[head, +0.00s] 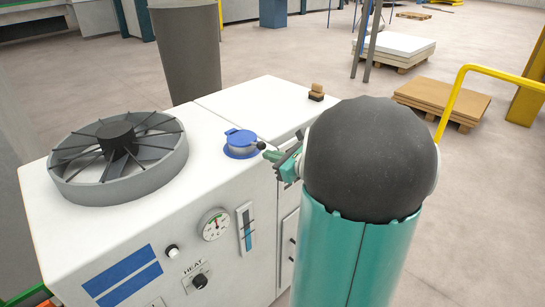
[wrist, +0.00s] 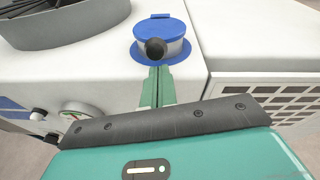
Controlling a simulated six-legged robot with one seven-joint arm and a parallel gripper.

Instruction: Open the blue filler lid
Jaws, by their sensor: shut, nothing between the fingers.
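The blue filler lid (head: 240,136) lies flat over a short grey neck on top of the white machine. It also shows at the top of the wrist view (wrist: 160,28). A black ball knob (wrist: 155,48) sticks out from the lid's near side. My gripper (wrist: 157,72) has its green fingers together with nothing between them. The fingertips are just below the knob in the wrist view; whether they touch it I cannot tell. In the head view my gripper (head: 270,156) is at the lid's right, partly hidden by my arm.
A round grey fan (head: 118,155) stands on the machine top to the left. A pressure gauge (head: 214,224) and a heat knob (head: 200,281) are on the front. A grey column (head: 187,50) rises behind the machine.

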